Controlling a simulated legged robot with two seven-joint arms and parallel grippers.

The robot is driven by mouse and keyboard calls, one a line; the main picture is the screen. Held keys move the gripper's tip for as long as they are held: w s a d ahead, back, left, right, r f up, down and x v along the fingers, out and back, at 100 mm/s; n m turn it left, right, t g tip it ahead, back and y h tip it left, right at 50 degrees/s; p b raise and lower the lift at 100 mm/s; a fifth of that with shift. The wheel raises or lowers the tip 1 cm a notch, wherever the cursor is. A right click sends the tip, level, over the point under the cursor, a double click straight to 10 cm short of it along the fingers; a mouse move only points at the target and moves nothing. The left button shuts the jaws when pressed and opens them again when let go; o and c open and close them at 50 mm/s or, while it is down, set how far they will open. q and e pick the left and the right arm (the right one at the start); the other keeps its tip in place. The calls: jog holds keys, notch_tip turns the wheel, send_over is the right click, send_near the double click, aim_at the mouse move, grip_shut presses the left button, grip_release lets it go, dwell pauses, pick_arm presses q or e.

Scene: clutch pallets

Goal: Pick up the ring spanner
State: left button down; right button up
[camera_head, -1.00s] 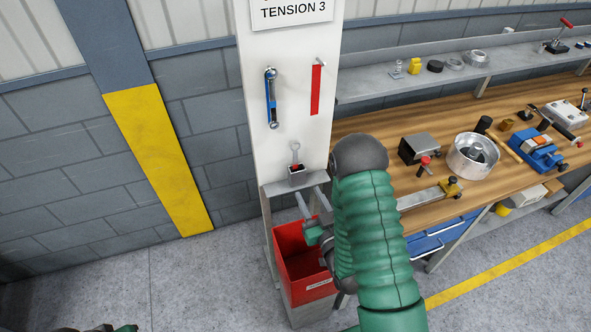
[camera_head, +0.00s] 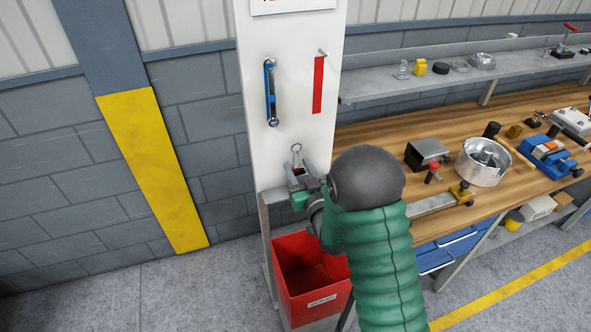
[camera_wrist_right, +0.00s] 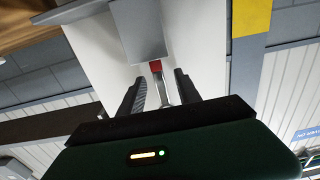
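The grey ring spanner (camera_head: 297,149) stands upright in a small holder with a red part (camera_head: 298,170) on the white panel, its ring end up. My right gripper (camera_head: 300,178) is at this holder, partly hiding it and the spanner's lower part. In the right wrist view the gripper (camera_wrist_right: 160,92) is open, and the spanner's shank (camera_wrist_right: 163,90) shows between the two fingers with gaps on both sides. I cannot tell how deep it lies between them. My left gripper is not in view.
A red bin (camera_head: 312,301) stands on the floor below the holder. The wooden workbench (camera_head: 470,115) to the right carries several parts and tools. The floor at left is clear.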

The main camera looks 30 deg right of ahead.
jog(key=shift+w+d, duration=0.1)
jog(key=shift+w, duration=0.25)
grip_shut()
dwell(0.4)
